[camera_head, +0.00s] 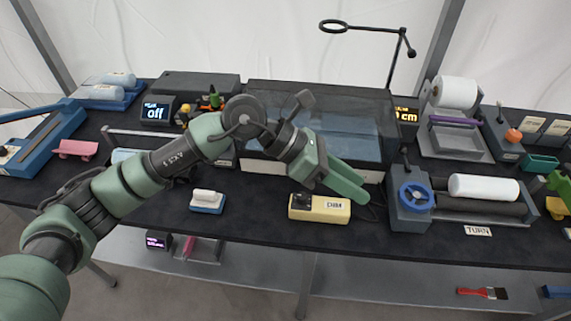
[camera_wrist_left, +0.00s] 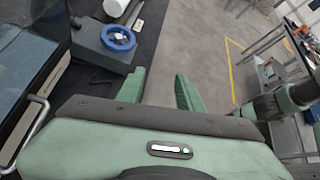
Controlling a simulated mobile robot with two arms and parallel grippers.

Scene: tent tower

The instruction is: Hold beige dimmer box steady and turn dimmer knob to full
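The beige dimmer box (camera_head: 325,209) lies near the front edge of the dark tabletop in the head view, with a small printed label on its front. A dark dimmer knob (camera_head: 301,200) is on its left end; its setting is too small to read. My left gripper (camera_head: 340,188) is just above and behind the box, its fingers pointing down and to the right. In the left wrist view its two fingers (camera_wrist_left: 161,80) are apart with nothing between them. The box is not visible in that view. My right gripper does not show.
A grey roller unit with a blue handwheel (camera_head: 416,196) stands right of the box. A white-topped blue block (camera_head: 207,201) sits to its left. A small screen (camera_head: 156,112) at the back left reads "off". A clear-sided case (camera_head: 350,140) stands behind.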

